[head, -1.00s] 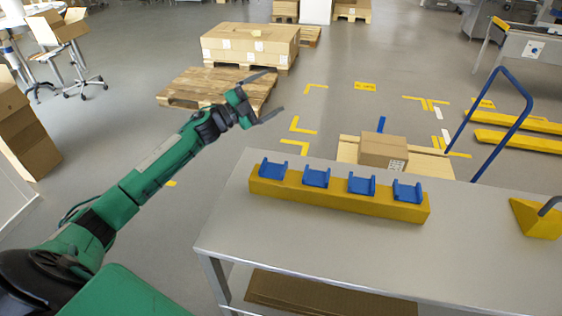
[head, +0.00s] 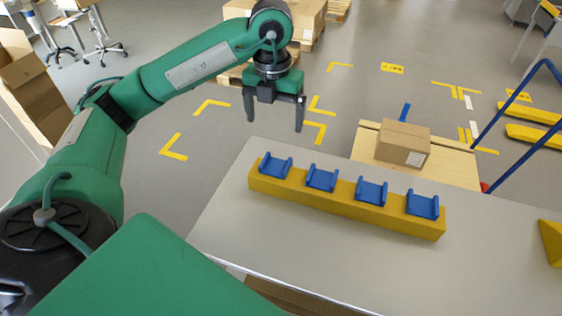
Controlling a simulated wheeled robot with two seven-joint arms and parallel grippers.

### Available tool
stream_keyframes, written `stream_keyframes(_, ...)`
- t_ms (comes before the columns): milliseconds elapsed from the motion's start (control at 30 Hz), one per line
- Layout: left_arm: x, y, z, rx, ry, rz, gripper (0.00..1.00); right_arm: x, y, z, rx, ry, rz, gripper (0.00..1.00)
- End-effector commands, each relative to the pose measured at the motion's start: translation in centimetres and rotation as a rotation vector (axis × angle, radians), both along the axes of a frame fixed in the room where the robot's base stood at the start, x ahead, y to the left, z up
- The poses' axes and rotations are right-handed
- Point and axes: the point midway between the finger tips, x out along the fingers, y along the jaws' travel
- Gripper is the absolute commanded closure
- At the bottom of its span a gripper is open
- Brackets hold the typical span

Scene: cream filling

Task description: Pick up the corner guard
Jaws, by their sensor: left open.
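Several blue channel-shaped corner guards sit in a row on a yellow bar on the grey table. From left to right they include the leftmost guard (head: 275,166), a second guard (head: 321,179), a third guard (head: 371,191) and the rightmost guard (head: 422,204). The yellow bar (head: 335,207) lies along the table's far side. My left gripper (head: 275,119) is open and empty, with its fingers pointing down. In the picture it appears just above the leftmost guard, apart from it, near the table's far left corner. My right gripper is not in view.
The grey table (head: 345,255) is bare in front of the bar. A yellow wedge-shaped piece (head: 551,243) is at the right edge. Beyond the table stand a cardboard box (head: 403,143) on a wooden-topped cart and a blue rail (head: 516,100). Open floor lies to the left.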

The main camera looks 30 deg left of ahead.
Motion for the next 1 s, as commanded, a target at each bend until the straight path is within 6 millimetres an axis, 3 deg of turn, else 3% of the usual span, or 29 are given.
stream_keyframes(267,-0.2,0.2,-2.7,0.014,0.003,0.005,0.11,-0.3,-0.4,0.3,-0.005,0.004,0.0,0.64)
stream_keyframes(533,-0.1,0.1,-7.1,0.012,0.003,0.005,0.11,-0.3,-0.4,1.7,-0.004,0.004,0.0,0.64)
stream_keyframes(767,-0.1,0.1,-8.6,0.012,0.001,0.004,0.11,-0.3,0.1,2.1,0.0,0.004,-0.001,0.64)
stream_keyframes(1000,0.0,0.0,-10.8,0.012,0.004,0.004,0.11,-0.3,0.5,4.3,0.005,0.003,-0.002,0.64)
